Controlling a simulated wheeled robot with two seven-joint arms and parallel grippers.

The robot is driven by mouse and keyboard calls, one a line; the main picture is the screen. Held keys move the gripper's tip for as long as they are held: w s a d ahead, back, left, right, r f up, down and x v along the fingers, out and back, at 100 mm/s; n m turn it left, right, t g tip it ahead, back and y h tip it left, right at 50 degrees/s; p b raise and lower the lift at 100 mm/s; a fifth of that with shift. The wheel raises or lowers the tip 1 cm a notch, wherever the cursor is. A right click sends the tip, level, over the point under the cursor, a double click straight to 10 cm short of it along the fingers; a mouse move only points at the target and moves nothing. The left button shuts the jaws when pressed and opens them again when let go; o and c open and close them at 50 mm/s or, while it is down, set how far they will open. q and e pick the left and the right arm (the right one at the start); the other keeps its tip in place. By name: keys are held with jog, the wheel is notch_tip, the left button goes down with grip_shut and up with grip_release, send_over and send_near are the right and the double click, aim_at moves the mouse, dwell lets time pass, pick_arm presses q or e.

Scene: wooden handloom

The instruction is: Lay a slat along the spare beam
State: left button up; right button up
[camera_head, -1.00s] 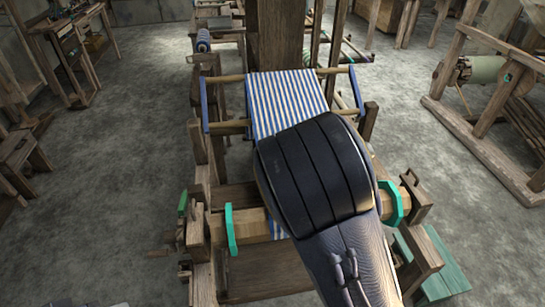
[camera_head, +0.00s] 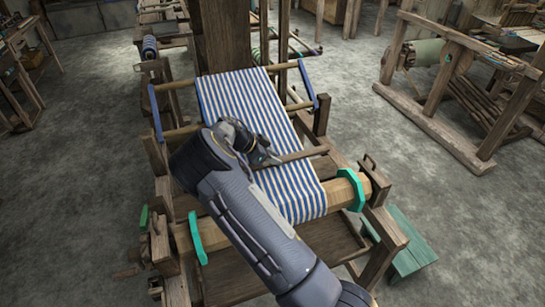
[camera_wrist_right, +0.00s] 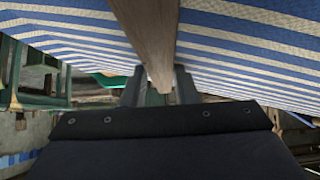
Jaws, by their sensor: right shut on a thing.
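My right gripper (camera_head: 268,158) is shut on a thin wooden slat (camera_head: 302,155) above the blue-and-white striped cloth on the loom. The slat sticks out to the right of the jaws, across the cloth. In the right wrist view the slat (camera_wrist_right: 150,40) runs away from the jaws (camera_wrist_right: 155,90), with striped cloth on both sides. A pale wooden beam (camera_head: 335,190) with teal end rings lies across the loom front, under the cloth; my right arm hides part of it. I cannot tell whether it is the spare beam. My left gripper is out of view.
The loom's wooden posts and blue-ended rods (camera_head: 156,112) stand around the cloth (camera_head: 240,95). A green bench (camera_head: 405,245) is at the lower right.

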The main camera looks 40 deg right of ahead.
jog(key=s+a+f, duration=0.1)
jog(key=s, duration=0.2)
jog(key=s+a+f, duration=0.1)
jog(key=s, duration=0.1)
jog(key=s+f, duration=0.1)
jog(key=s, duration=0.2)
jog(key=shift+s+a+f, duration=0.2)
jog(key=shift+s+a, duration=0.1)
jog(key=shift+a, duration=0.1)
jog(key=shift+s+a+f+b, duration=0.1)
jog(key=shift+s+a+f, duration=0.1)
jog(key=shift+s, duration=0.4)
jog(key=shift+s+a+f+b, duration=0.1)
jog(key=shift+s+a+b, duration=0.05)
jog(key=shift+s, duration=0.5)
jog(key=shift+s+a+f+b, duration=0.1)
jog(key=shift+s+a, duration=0.1)
jog(key=shift+s, duration=0.4)
jog(key=o, duration=1.1)
